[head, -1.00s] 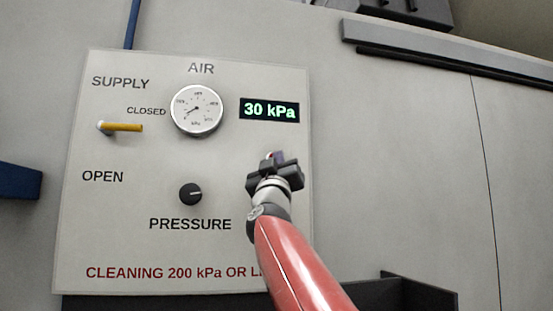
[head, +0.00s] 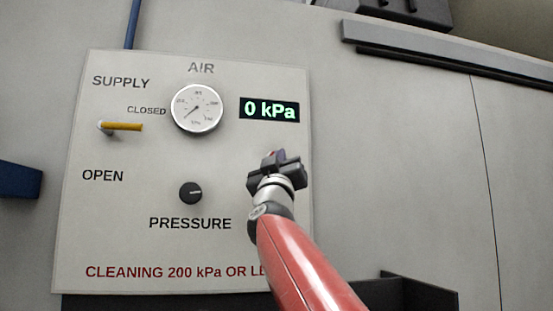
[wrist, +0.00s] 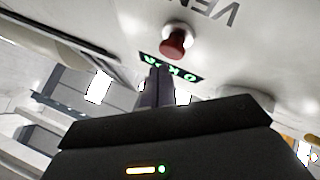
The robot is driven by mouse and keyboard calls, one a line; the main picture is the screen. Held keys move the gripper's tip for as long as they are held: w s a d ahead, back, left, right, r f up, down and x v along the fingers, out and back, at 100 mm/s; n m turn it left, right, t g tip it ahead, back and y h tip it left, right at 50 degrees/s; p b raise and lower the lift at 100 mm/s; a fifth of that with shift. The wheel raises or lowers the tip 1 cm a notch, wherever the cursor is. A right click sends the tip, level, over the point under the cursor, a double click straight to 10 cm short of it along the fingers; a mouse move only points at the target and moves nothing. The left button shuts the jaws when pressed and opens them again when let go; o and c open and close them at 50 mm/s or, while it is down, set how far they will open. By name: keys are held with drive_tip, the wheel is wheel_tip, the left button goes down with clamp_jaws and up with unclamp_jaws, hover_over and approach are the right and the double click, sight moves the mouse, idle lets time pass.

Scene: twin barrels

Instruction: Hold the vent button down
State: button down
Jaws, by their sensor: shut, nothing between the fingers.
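The vent button (wrist: 173,44) is a red knob in a pale collar on the panel, beside the upside-down VENT lettering (wrist: 212,10) in the wrist view. My gripper (wrist: 157,72) is shut and empty. Its fingertips show just below the button in the wrist view, with a small gap in the picture; I cannot tell whether they touch it. In the head view my gripper (head: 273,157) is in front of the panel's right part and hides most of the button area. The green display (head: 269,110) reads 0 kPa.
The panel (head: 120,240) also carries a round gauge (head: 197,108), a yellow supply lever (head: 121,127) pointing right beside CLOSED, and a black pressure knob (head: 190,193). A dark ledge (head: 160,304) runs below the panel.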

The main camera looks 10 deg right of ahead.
drive_tip(key=shift+s+b, duration=0.4)
drive_tip(key=shift+s, duration=2.05)
drive_tip(key=s+a+f+n+g+y, duration=0.25)
drive_tip(key=f+g+y, duration=0.25)
drive_tip(key=f, duration=1)
drive_tip(key=s+a+f+n+g+y, duration=0.15)
drive_tip(key=s+f+g+y, duration=0.35)
drive_tip(key=f, duration=1)
drive_tip(key=s+d+f+m+g, duration=0.1)
drive_tip(key=s+f+g, duration=0.2)
drive_tip(key=s+f, duration=0.3)
drive_tip(key=s+d+f+m+g+h, duration=0.1)
drive_tip(key=s+f, duration=0.6)
drive_tip(key=f, duration=0.7)
drive_tip(key=s+d+f+m+g, duration=0.2)
drive_tip(key=s+f+g, duration=0.3)
drive_tip(key=f, duration=0.5)
drive_tip(key=shift+s+d+g+h, duration=0.15)
drive_tip(key=shift+s+g+h, duration=0.2)
drive_tip(key=shift+s, duration=0.35)
